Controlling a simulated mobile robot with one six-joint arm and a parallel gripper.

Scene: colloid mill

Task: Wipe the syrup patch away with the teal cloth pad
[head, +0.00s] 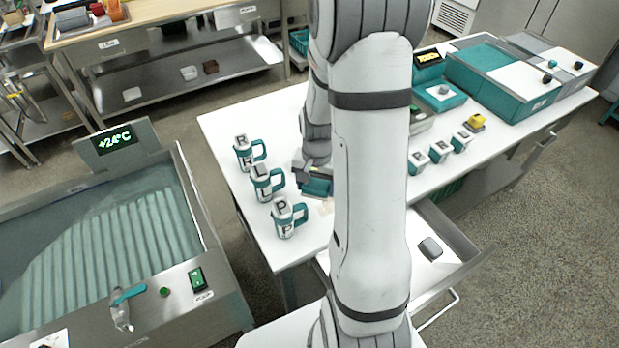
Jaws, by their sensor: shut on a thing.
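My gripper (313,172) is low over the white table (225,125), partly hidden behind my own arm. It is shut on the teal cloth pad (317,188), which shows just below the jaws, at or close to the tabletop. A faint beige mark, seemingly the syrup patch (325,207), shows just in front of the pad. My arm hides its right side, so I cannot tell its full extent. I cannot tell whether the pad touches the patch.
Lettered mugs P (284,220), L (263,185) and R (244,153) stand left of the gripper. Small lettered containers (439,151) stand right of my arm. An open drawer (440,262) holds a grey block (431,249). A water bath (110,240) is at left.

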